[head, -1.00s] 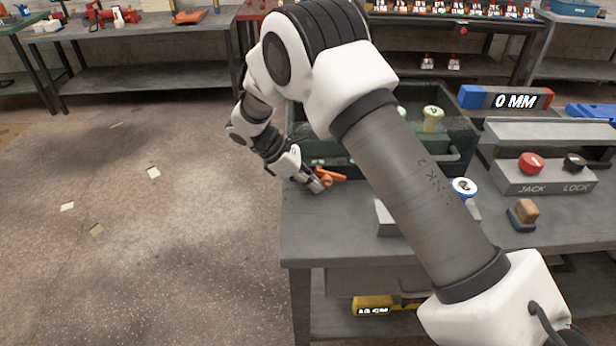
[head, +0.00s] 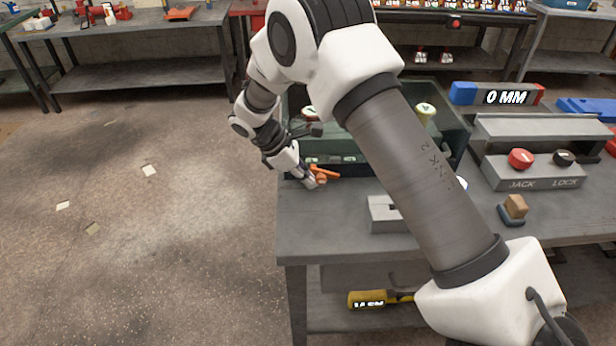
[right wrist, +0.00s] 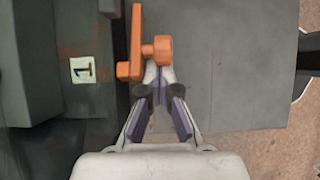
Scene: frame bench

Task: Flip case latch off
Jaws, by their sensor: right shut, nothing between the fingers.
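The orange case latch (head: 324,173) is on the front of the dark green case (head: 296,133), near its left end. In the right wrist view the latch (right wrist: 136,50) has a long bar and a round knob to its right. My right gripper (head: 312,182) is shut and empty, with its fingertips at the latch. In the right wrist view the fingertips (right wrist: 158,72) are just below the knob; whether they touch it I cannot tell. My right arm hides part of the case. My left gripper is not in view.
A grey slotted block (head: 384,213) stands on the bench (head: 330,235) in front of the case. Open floor lies left of the bench.

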